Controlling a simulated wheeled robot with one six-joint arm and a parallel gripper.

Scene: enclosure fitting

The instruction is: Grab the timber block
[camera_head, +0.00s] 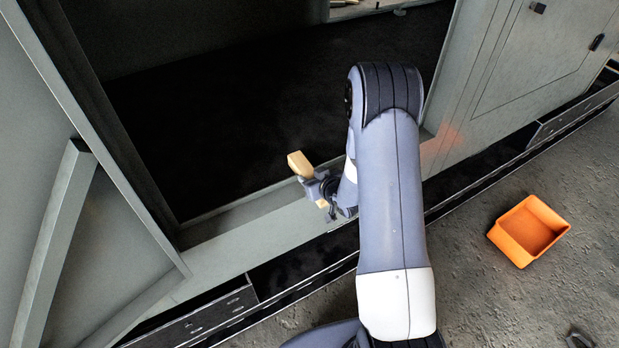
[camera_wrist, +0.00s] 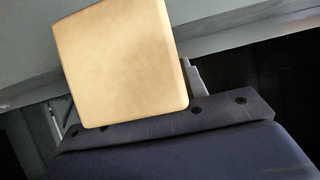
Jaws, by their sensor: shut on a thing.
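The timber block (camera_head: 299,162) is a pale tan wooden piece. In the head view it sticks out beyond my gripper (camera_head: 321,184), above the front sill of the open enclosure. A small pale part of it also seems to show below the jaws. In the wrist view the timber block (camera_wrist: 122,62) fills the upper middle, close to the camera and slightly tilted. My gripper is shut on the block. The fingertips are mostly hidden behind the block in the wrist view.
The enclosure's dark interior (camera_head: 250,110) lies beyond the sill (camera_head: 250,220). A grey door (camera_head: 60,190) stands open at the left. A grey panel (camera_head: 535,60) is at the right. An orange bin (camera_head: 530,231) sits on the floor at the right, with clear floor around it.

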